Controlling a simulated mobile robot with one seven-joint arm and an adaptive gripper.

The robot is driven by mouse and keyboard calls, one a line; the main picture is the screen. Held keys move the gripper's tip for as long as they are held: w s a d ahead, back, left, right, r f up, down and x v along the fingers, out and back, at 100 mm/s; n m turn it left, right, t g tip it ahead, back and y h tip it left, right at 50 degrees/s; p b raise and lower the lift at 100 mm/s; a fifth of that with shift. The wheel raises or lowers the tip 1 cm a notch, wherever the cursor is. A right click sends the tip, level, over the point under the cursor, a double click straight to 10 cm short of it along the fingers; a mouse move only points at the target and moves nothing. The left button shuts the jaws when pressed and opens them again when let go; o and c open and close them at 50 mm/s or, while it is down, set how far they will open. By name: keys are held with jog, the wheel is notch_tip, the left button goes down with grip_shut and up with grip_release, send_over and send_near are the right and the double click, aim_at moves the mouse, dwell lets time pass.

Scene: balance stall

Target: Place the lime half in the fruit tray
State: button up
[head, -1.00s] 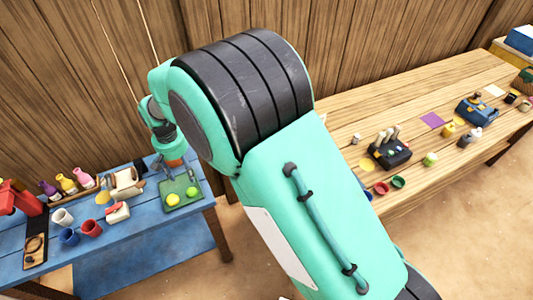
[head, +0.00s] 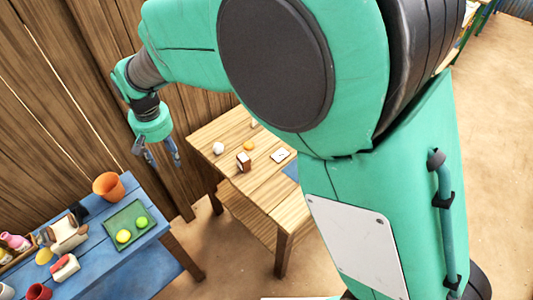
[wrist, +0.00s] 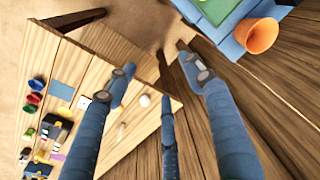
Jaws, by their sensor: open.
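A green tray (head: 118,219) lies on the blue table. A round green piece (head: 142,222), which looks like the lime half, rests in it beside a yellow piece (head: 123,236). My gripper (head: 163,158) is open and empty, raised beyond the back right corner of the blue table, apart from the tray. In the wrist view the spread fingers of my gripper (wrist: 162,82) hold nothing between them. A corner of the green tray (wrist: 214,10) shows at the top edge there.
An orange cup (head: 108,186) stands on the blue table (head: 88,256) behind the tray. A wooden table (head: 215,133) with small items stands to the right, across a gap. A plank wall (head: 60,110) rises behind. A red cup (head: 38,292) is near the front left.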

jog(key=s+d+r+m+t, duration=0.1)
jog(key=d+r, duration=0.4)
jog(key=d, duration=0.5)
jog(key=d+r+m, duration=0.1)
jog(key=d+r, duration=0.4)
jog(key=d, duration=0.5)
jog(key=s+d+r+m+t, duration=0.1)
jog(key=d+r, duration=0.5)
jog(key=d, duration=0.4)
jog(key=s+d+m+t, duration=0.2)
jog(key=s+d+m, duration=0.2)
jog(key=s+d, duration=1.3)
jog(key=d, duration=0.4)
jog(key=shift+s+d+r+t+h, duration=0.3)
jog(key=shift+d+r+t+h, duration=0.1)
